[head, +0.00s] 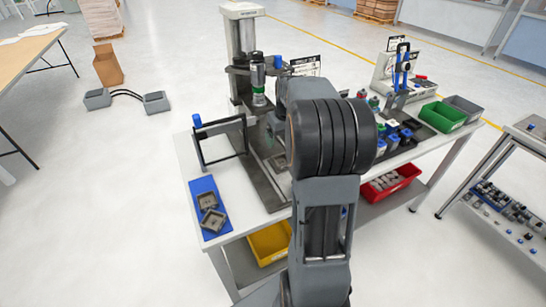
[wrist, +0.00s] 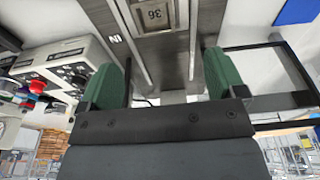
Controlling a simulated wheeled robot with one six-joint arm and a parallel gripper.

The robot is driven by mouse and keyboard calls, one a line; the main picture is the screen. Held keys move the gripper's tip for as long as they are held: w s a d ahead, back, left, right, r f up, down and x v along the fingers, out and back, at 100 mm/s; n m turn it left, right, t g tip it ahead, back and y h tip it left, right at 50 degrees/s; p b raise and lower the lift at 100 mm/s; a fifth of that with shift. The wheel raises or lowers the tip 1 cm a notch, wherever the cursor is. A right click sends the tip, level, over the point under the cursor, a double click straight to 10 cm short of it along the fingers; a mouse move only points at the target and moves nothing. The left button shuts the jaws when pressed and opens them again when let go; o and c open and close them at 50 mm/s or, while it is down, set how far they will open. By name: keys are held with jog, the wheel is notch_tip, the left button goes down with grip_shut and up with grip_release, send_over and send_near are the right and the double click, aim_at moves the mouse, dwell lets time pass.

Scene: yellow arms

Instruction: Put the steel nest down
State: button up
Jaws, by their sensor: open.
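A steel nest (wrist: 155,14) with a plate marked 36 shows at the top of the wrist view. My gripper (wrist: 168,80) has green finger pads set wide apart. Nothing is between them, and the nest lies beyond the fingertips. In the head view my own arm hides most of my gripper and of this spot. Two square grey steel nests (head: 207,199) lie on a blue tray (head: 203,184) at the bench's left end.
A press (head: 242,50) with a column stands at the back of the white bench. A black frame (head: 216,143) stands left of its base. Small parts, a green bin (head: 443,116) and a red bin (head: 392,182) are to the right. A yellow bin (head: 268,243) sits below.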

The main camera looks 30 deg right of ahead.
jog(key=s+a+r, duration=0.2)
jog(key=a, duration=0.4)
jog(key=s+a+r, duration=0.1)
jog(key=s+a, duration=0.2)
jog(key=a, duration=0.3)
jog(key=s+a+f+n+t, duration=0.1)
jog(key=s+a+f+t, duration=0.1)
jog(key=s+a, duration=0.8)
jog(key=shift+s, duration=0.4)
jog(key=shift+a, duration=0.1)
jog(key=shift+c, duration=0.5)
